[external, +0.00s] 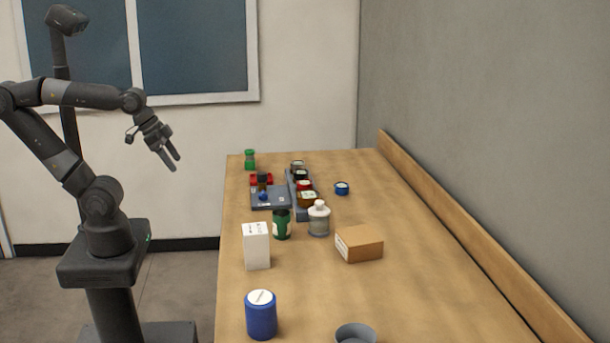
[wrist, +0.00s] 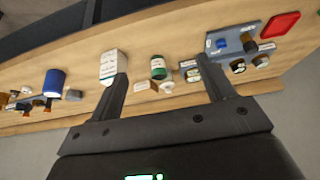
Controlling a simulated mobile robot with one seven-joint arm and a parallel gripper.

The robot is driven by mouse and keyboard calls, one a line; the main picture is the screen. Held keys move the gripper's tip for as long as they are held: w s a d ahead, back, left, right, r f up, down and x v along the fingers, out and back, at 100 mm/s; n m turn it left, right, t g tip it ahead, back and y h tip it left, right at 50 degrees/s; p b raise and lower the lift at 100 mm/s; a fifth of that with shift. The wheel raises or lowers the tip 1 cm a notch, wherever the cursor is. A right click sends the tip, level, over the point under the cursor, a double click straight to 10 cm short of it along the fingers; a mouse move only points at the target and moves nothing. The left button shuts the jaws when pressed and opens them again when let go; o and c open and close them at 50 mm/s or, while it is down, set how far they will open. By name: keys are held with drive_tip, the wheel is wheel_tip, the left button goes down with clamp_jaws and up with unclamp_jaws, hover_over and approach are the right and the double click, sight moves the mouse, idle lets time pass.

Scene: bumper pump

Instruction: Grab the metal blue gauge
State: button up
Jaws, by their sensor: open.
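A small round blue gauge (external: 342,188) with a pale face lies on the wooden table in the external view, right of the dark rack of jars. I cannot make it out in the wrist view. My gripper (external: 173,163) is open and empty, held in the air left of the table, well apart from the gauge. Its two fingers also show in the wrist view (wrist: 164,80), spread wide with nothing held between them.
A rack (external: 301,214) of several jars stands between my arm and the gauge. Left of it are a grey board (external: 278,203) and red tray (external: 256,178). A white box (external: 257,247), cardboard box (external: 359,243) and blue jar (external: 261,317) stand nearer.

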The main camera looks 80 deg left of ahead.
drive_tip(key=w+a+r+n, duration=0.1)
drive_tip(key=w+a+r, duration=0.15)
drive_tip(key=w, duration=0.45)
drive_tip(key=w+a+r, duration=0.1)
drive_tip(key=w+r, duration=0.2)
drive_tip(key=w, duration=0.4)
drive_tip(key=n+g+y, duration=0.1)
drive_tip(key=n+y, duration=0.1)
drive_tip(key=n, duration=0.1)
hover_over(342, 185)
drive_tip(key=s+d, duration=0.2)
drive_tip(key=s, duration=0.3)
wheel_tip(342, 185, down, 18)
drive_tip(key=r, duration=0.1)
drive_tip(key=x, duration=1.2)
drive_tip(key=shift+a+r, duration=0.1)
drive_tip(key=shift+a, duration=0.05)
drive_tip(key=shift+c, duration=0.4)
drive_tip(key=c, duration=1.1)
